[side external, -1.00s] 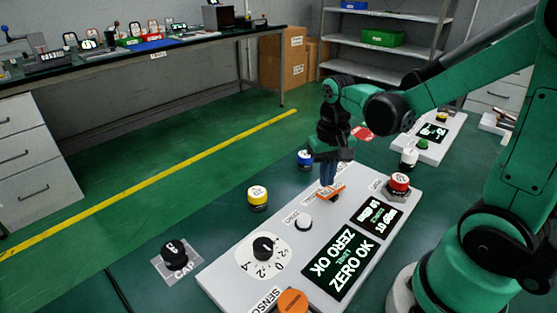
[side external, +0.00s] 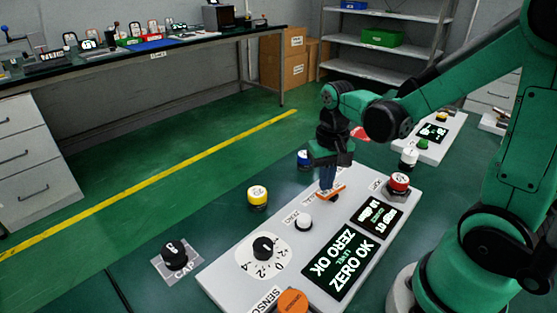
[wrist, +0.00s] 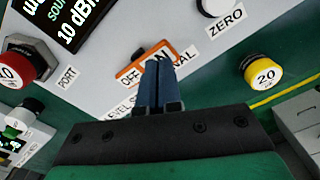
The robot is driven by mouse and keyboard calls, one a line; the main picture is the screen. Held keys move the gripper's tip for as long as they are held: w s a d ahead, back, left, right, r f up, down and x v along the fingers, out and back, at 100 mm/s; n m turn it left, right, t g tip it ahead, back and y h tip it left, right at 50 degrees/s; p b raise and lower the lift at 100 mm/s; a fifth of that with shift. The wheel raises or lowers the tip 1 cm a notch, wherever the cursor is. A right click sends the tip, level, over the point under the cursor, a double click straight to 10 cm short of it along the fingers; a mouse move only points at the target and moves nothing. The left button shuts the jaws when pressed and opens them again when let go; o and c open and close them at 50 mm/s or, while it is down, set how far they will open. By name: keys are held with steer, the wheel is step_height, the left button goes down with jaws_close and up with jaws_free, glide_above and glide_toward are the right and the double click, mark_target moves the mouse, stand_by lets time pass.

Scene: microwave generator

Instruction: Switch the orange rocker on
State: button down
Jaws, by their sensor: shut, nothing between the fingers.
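The orange rocker (side external: 334,192) sits on the far part of the pale panel (side external: 226,280). In the wrist view, the orange rocker (wrist: 131,71) has its OFF end on the left and its ON end on the right, partly covered by my fingers. My gripper (side external: 327,188) is shut and empty, pointing down at the rocker. In the wrist view, the fingertips of my gripper (wrist: 153,66) overlap the ON end. They look touching or very close; contact and the rocker's tilt cannot be told for sure.
A red knob (side external: 399,183) stands at the panel's right end. A white button (side external: 304,222) and black dial (side external: 264,247) lie nearer the camera. Yellow (side external: 257,196) and blue (side external: 304,159) knobs stand beside the panel. Displays (side external: 340,263) show ZERO OK.

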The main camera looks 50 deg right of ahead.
mark_target(325, 193)
steer(key=shift+f, duration=0.85)
stand_by(0.4)
steer(key=shift+r, duration=3.5)
steer(key=a+r+n+t, duration=0.2)
steer(key=a+n+t, duration=0.4)
steer(key=a+t, duration=0.1)
steer(key=shift+r, duration=0.2)
steer(key=shift+a, duration=0.1)
